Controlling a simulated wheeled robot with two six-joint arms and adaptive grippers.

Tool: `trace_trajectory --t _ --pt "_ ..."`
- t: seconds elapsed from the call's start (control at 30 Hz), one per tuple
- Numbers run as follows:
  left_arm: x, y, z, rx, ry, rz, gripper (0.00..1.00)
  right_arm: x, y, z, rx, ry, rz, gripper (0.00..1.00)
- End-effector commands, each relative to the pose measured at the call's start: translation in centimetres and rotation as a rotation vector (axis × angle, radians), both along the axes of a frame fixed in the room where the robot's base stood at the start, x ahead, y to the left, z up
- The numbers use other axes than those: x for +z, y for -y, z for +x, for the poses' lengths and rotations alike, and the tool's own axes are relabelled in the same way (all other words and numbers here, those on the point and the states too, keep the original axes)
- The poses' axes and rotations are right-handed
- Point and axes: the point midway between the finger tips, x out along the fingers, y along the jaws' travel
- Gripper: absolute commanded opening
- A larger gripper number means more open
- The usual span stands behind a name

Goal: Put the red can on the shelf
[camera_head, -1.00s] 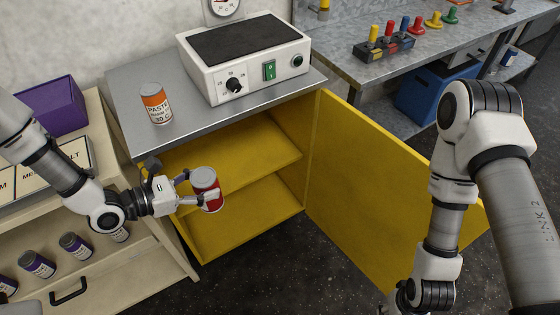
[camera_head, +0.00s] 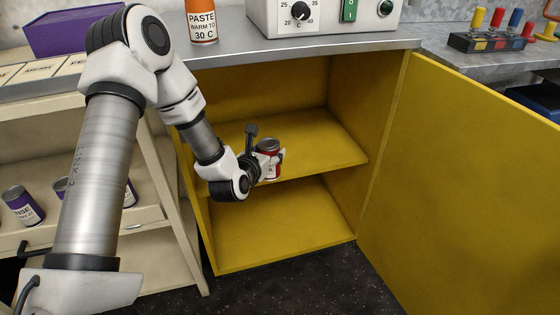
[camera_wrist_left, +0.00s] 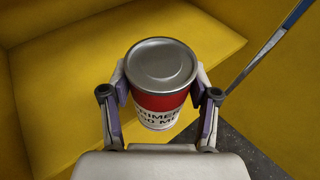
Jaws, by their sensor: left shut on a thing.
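The red can (camera_head: 268,147) has a silver lid, a red band and a white label. My left gripper (camera_head: 270,166) is shut on it and holds it upright at the cabinet opening, near the front edge of the yellow middle shelf (camera_head: 325,140). In the left wrist view the can (camera_wrist_left: 160,101) sits between the two fingers of the left gripper (camera_wrist_left: 161,108), with the yellow shelf (camera_wrist_left: 60,85) behind and to the left. The can's exact height over the shelf is hard to tell. My right gripper is not in view.
The yellow cabinet door (camera_head: 465,180) stands wide open on the right. The visible middle shelf is bare. An orange-and-white paste can (camera_head: 201,20) and a white heater box (camera_head: 320,20) stand on top. Purple cans (camera_head: 22,206) stand on the beige rack at left.

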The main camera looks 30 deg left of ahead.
Motion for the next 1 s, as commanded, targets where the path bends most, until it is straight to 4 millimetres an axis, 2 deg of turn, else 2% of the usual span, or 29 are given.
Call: trace_trajectory --t 0.3,0.4,0.5,0.6,0.8,1.0 --pt "-0.8 -3.6 9.1 -0.002 0.006 0.005 0.09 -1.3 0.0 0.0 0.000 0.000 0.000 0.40" --pt "-1.1 -4.6 11.7 -0.002 0.005 0.005 0.09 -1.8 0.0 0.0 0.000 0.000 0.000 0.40" --pt "-1.2 -5.2 13.3 -0.003 0.002 0.003 0.09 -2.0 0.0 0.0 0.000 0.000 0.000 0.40" --pt "-1.6 -5.4 13.8 -0.003 0.001 0.000 0.09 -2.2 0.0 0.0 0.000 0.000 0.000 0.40" --pt "-4.8 -5.4 13.8 -0.004 0.000 0.001 0.09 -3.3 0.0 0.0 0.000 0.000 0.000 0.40" --pt "-4.6 -5.4 13.8 -0.003 0.001 0.000 0.09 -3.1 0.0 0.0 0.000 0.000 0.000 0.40"
